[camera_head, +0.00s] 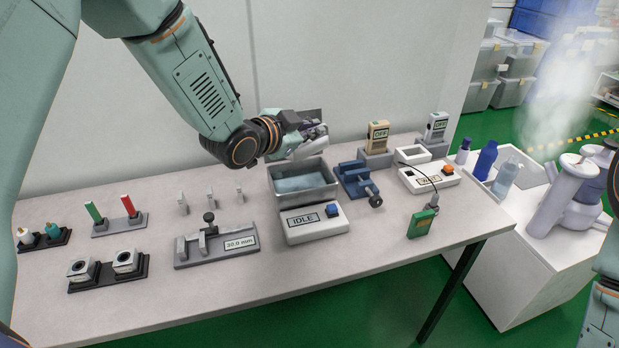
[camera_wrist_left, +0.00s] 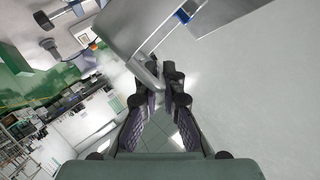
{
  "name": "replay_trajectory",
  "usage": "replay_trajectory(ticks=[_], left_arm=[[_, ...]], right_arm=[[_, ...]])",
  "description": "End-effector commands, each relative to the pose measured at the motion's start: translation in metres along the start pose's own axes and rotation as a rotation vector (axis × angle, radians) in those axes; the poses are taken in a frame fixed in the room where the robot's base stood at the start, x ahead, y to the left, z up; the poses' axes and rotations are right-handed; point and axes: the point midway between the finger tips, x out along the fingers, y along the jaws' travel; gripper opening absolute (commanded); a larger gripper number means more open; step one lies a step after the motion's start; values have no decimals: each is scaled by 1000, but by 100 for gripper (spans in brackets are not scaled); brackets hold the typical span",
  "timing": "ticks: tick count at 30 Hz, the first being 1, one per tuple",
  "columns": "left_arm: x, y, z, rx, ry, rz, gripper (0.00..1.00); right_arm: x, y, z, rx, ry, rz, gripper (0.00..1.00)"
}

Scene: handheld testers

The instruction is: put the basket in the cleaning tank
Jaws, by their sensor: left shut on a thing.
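My left gripper (camera_head: 300,132) is above the cleaning tank (camera_head: 306,203), a grey open box with bluish liquid behind a white panel reading IDLE with a blue button. The gripper is shut on a grey metal piece, which I take to be the basket; it shows large in the left wrist view (camera_wrist_left: 135,28), with a narrow part at the fingertips (camera_wrist_left: 160,82). In the head view the gripper partly hides it, and it appears raised clear of the tank. My right gripper is not in view.
A blue vise (camera_head: 357,182) stands right of the tank, with a white orange-button box (camera_head: 428,178) and handheld testers (camera_head: 377,137) beyond. A gauge fixture (camera_head: 215,246) stands left.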

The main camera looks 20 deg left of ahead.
Motion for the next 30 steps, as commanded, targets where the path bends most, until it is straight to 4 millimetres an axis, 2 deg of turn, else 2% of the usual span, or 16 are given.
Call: replay_trajectory(ticks=[3, 9, 17, 24, 29, 30], left_arm=[[10, 17, 24, 1, -1, 2, 0], [22, 34, 51, 2, 1, 1, 0], [27, 43, 64, 2, 2, 0, 0], [36, 63, 92, -2, -9, 10, 0], [36, 64, 92, -2, -11, 13, 0], [36, 64, 93, -3, -12, 14, 10]], right_arm=[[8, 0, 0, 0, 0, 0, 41], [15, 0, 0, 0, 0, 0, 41], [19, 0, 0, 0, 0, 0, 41], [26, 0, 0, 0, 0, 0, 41], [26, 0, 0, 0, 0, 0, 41], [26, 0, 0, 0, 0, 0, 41]])
